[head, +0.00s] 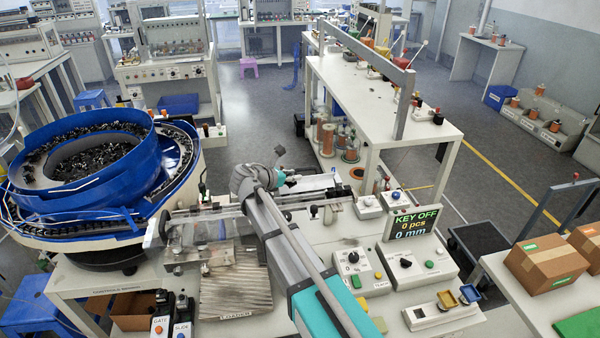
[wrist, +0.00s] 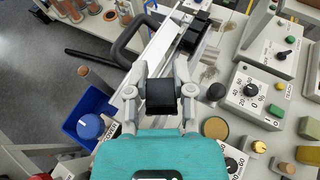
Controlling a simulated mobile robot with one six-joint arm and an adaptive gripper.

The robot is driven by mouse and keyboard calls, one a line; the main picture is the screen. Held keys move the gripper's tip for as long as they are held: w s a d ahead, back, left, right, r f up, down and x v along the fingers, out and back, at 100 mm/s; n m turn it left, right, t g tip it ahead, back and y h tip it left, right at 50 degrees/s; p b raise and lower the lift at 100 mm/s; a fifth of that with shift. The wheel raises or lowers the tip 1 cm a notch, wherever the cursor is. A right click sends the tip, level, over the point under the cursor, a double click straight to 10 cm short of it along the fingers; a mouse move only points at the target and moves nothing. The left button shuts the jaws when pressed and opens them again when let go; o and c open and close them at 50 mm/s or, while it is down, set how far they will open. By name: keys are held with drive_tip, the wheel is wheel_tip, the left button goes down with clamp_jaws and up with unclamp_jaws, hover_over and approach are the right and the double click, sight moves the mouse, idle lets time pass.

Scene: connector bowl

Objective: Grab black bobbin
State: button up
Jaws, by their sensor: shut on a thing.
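The black bobbin (wrist: 160,98) is in the middle of the wrist view, a short dark cylinder lying crosswise. My gripper (wrist: 160,90) is shut on it, with one grey finger at each end. In the head view my gripper (head: 282,170) is over the workbench, beyond the end of my grey and teal arm. The bobbin cannot be made out clearly in the head view.
A blue bowl feeder (head: 95,160) full of small black parts stands left. A display (head: 411,222) and control boxes (head: 359,268) occupy the bench's right. A blue bin (wrist: 88,118) lies below left in the wrist view. Spools (head: 350,155) stand behind the bench.

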drive_tip(key=p+v, duration=0.3)
drive_tip(key=v, duration=0.7)
drive_tip(key=shift+w, duration=0.1)
